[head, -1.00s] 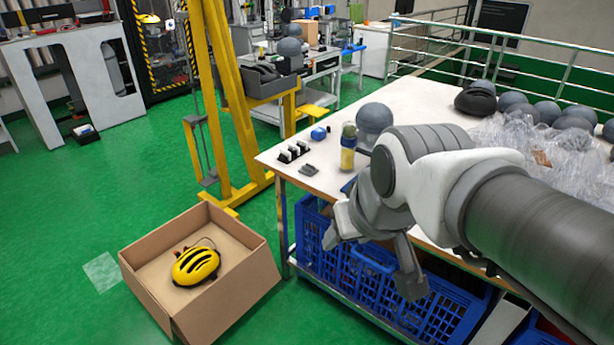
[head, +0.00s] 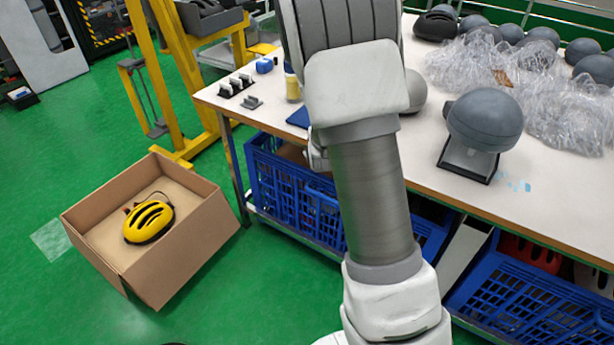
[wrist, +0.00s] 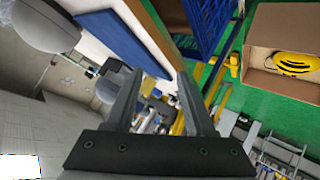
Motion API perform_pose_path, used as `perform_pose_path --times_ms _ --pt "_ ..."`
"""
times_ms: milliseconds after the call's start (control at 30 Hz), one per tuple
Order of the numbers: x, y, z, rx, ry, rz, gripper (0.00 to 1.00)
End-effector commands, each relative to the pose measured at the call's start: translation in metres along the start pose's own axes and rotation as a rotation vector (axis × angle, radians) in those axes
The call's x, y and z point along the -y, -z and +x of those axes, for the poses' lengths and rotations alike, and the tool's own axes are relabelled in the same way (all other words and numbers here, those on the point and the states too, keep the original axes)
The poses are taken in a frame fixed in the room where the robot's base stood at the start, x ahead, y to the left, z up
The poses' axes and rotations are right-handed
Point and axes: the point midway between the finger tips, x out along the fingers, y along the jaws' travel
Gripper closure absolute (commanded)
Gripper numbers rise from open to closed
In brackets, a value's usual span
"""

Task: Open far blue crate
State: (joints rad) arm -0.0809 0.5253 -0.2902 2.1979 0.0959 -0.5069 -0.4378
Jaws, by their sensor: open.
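One blue crate (head: 290,195) sits on the shelf under the left part of the table, partly hidden behind my arm. Another blue crate (head: 535,308) is on the right under the table, nearer to me, with a red helmet (head: 530,252) inside. My gripper is mostly hidden behind my arm in the head view. In the wrist view my gripper (wrist: 158,88) is open, with nothing between its fingers. A blue crate (wrist: 207,22) shows at the top of the wrist view, beyond the fingers and apart from them.
The white table (head: 455,165) stands above the crates. A grey head form (head: 485,120) on a stand and plastic wrap (head: 475,62) lie on it. A cardboard box (head: 190,245) with a yellow helmet (head: 149,222) is on the green floor at left. A yellow frame (head: 180,75) stands behind.

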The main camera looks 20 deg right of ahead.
Motion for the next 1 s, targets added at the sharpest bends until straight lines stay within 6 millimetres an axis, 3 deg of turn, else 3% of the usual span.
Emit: perform_pose_path --times_ms 33,200,500,700,900,1000 --pt "0.007 -0.022 0.024 -0.004 -0.024 -0.040 0.45" --pt "0.014 -0.065 0.074 -0.059 -0.107 -0.176 0.45" --pt "0.036 -0.143 0.134 -0.164 -0.215 -0.439 0.45" --pt "0.060 -0.201 0.158 -0.267 -0.266 -0.655 0.45" --pt "0.083 -0.246 0.162 -0.371 -0.287 -0.830 0.45" --pt "0.091 -0.260 0.161 -0.410 -0.291 -0.885 0.45"
